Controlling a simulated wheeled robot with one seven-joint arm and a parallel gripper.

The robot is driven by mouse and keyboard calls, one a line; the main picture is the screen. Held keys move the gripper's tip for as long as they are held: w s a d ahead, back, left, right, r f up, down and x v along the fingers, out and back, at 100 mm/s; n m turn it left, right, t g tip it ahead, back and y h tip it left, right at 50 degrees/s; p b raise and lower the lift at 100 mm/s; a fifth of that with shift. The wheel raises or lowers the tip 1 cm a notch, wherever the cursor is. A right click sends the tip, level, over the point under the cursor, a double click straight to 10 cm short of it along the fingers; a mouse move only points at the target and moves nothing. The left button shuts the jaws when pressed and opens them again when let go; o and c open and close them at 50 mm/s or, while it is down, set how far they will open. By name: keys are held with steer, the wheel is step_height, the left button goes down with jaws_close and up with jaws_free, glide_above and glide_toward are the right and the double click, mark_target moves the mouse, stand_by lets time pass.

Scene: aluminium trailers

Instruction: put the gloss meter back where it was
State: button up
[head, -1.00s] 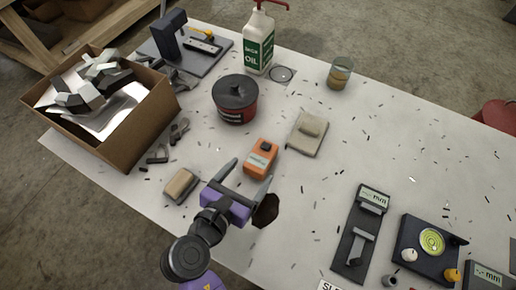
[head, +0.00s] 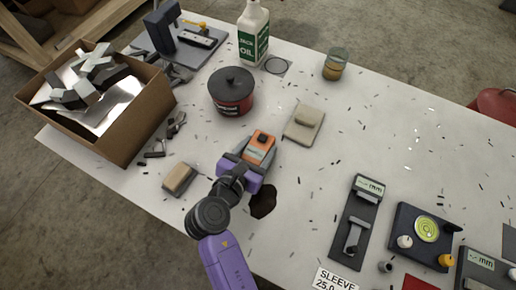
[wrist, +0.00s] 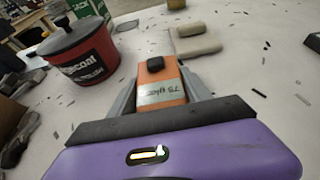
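The gloss meter is most likely the orange device (head: 261,146) with a dark button on top and a pale handwritten label; it sits on the white table. It also shows in the wrist view (wrist: 160,88), straight ahead between my fingers. My gripper (head: 256,151), with a purple body, reaches it from the near side. One grey finger lies along each side of the device, very close to it. Whether the fingers press on it cannot be told. The device's lower part is partly hidden by the gripper.
A red can (head: 231,92) with a dark lid stands behind left, and a beige block on a pad (head: 303,123) behind right. A tan block (head: 180,178) lies left, a dark patch (head: 263,200) near right. A scrap box (head: 140,120) stands far left. Gauges (head: 355,222) fill the right front.

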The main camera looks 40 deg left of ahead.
jaws_close()
